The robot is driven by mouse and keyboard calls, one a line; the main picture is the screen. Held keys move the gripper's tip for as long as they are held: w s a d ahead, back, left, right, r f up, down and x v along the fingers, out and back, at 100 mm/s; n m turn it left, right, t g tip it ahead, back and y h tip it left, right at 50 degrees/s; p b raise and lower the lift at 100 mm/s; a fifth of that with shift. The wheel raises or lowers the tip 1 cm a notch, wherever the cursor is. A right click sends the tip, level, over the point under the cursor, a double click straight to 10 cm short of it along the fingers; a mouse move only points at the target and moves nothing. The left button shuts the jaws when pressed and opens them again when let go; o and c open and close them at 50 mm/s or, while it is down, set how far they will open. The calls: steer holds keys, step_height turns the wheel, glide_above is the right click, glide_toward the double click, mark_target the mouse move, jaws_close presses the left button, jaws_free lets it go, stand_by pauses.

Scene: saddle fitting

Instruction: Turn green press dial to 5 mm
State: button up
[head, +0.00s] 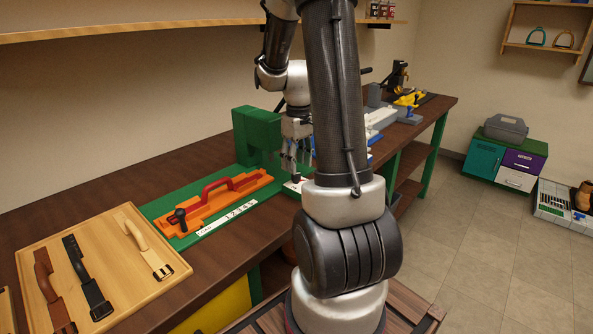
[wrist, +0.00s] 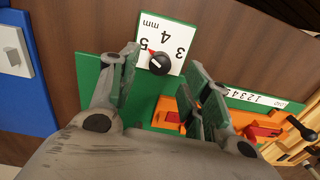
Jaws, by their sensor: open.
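The dial is a black knob (wrist: 159,63) on a white card (wrist: 177,66) marked 3, 4, 5 and mm in the wrist view. Its red mark lies on the side toward the 5. My gripper (wrist: 163,62) is open, with one finger left of the knob and the other right of it. I cannot tell whether either finger touches the knob. The green press (head: 258,134) stands on the bench in the head view, with my gripper (head: 298,156) just in front of it. The knob is hidden there.
An orange fixture with a red handle (head: 216,196) lies on the green base beside a numbered strip (head: 228,217). A wooden tray (head: 176,264) with several straps is at the front left. A blue piece (wrist: 22,80) is left in the wrist view.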

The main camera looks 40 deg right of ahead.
step_height(320, 180, up, 8)
steer(key=shift+d+r, duration=0.15)
steer(key=shift+r, duration=0.05)
stand_by(0.5)
steer(key=s+a+r+t, duration=0.2)
steer(key=s+a+r, duration=0.1)
steer(key=s+a, duration=0.4)
steer(key=s+a+r+m+t, duration=0.1)
steer(key=s+a+r, duration=0.3)
steer(key=s+a, duration=0.4)
steer(key=shift+s+a+t, duration=0.3)
steer(key=shift+s+t, duration=0.35)
steer(key=shift+t, duration=0.05)
